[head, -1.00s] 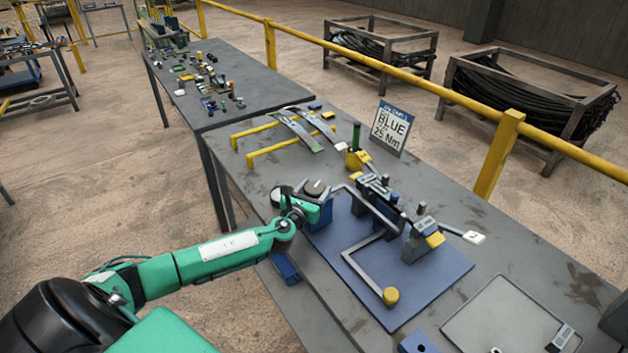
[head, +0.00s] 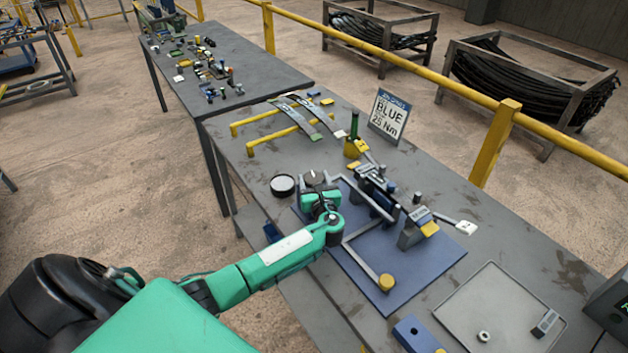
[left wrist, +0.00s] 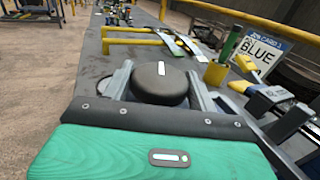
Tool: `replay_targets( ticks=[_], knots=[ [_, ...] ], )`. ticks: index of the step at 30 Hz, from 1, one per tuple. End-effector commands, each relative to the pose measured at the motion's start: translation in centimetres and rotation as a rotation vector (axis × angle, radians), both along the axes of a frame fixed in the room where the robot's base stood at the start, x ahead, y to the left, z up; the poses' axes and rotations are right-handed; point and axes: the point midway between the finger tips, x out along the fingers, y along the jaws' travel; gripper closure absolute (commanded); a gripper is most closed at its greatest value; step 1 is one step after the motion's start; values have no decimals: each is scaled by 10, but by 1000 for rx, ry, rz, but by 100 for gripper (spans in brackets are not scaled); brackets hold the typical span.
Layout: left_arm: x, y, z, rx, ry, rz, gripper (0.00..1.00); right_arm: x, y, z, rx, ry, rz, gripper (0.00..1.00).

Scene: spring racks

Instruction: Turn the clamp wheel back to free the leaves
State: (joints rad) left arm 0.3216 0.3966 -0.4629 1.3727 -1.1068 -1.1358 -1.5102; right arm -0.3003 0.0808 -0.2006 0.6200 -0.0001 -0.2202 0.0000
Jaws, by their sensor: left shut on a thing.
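The clamp wheel (head: 314,177) is a dark round knob at the left side of the blue fixture plate (head: 425,262). In the left wrist view the wheel (left wrist: 160,84) has a short white mark and sits between the two fingers. My left gripper (head: 317,186) is shut on it, reaching in from the near side; its green body hides what is below. The clamp fixture (head: 380,190) stands on the plate with dark pieces in it; I cannot tell how tightly they are held. Two curved leaves (head: 308,115) lie across yellow rails farther back. My right gripper is not in view.
A bent grey bar with a yellow knob (head: 386,282) crosses the plate. A pale-topped round part (head: 283,185) sits left of the wheel. A sign reading BLUE 25 Nm (head: 389,115) stands behind. A grey tray (head: 500,310) lies at the front right.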

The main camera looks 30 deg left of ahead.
Motion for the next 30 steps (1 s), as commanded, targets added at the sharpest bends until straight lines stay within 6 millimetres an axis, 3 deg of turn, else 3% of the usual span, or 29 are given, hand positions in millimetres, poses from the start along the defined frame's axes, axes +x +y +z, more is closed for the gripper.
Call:
replay_targets(
  ticks=[15, 16, 19, 30],
  knots=[
    [0, 0, 1, 1, 0, 22, 64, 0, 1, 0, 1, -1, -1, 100],
    [0, 0, 1, 1, 0, 21, 40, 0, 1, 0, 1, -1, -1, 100],
    [0, 0, 1, 1, -1, 21, 20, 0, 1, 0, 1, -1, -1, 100],
    [-2, -3, 0, 0, -1, 20, 20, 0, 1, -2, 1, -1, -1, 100]
  ],
)
